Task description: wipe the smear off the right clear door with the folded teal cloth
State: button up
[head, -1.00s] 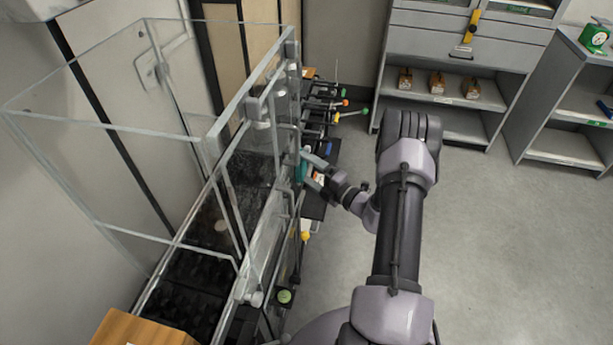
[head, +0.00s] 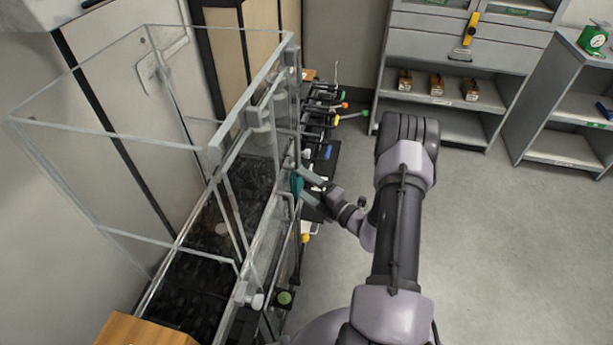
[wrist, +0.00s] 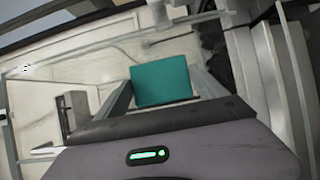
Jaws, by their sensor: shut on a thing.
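My gripper (head: 301,186) is shut on the folded teal cloth (head: 296,184) at the right side of the clear glass case. The cloth also shows in the wrist view (wrist: 161,82), square and flat between the two fingers. In the head view it is close against the right clear door (head: 269,205); I cannot tell whether it touches the pane. Faint streaks show through the glass, but I cannot make out the smear clearly from reflections and the dark interior. The cloth and fingers hide part of the door.
A wooden block (head: 145,331) stands at the near end of the case. Several dark tools with coloured ends line a dark strip (head: 327,160) beyond the gripper. Grey shelves (head: 450,122) stand at the back. The floor to the right is clear.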

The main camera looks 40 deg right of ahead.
jog(key=shift+s+a, duration=0.15)
jog(key=shift+a, duration=0.15)
jog(key=shift+s+d, duration=2)
jog(key=shift+s, duration=0.2)
jog(key=shift+s+d, duration=1)
jog(key=shift+s, duration=0.1)
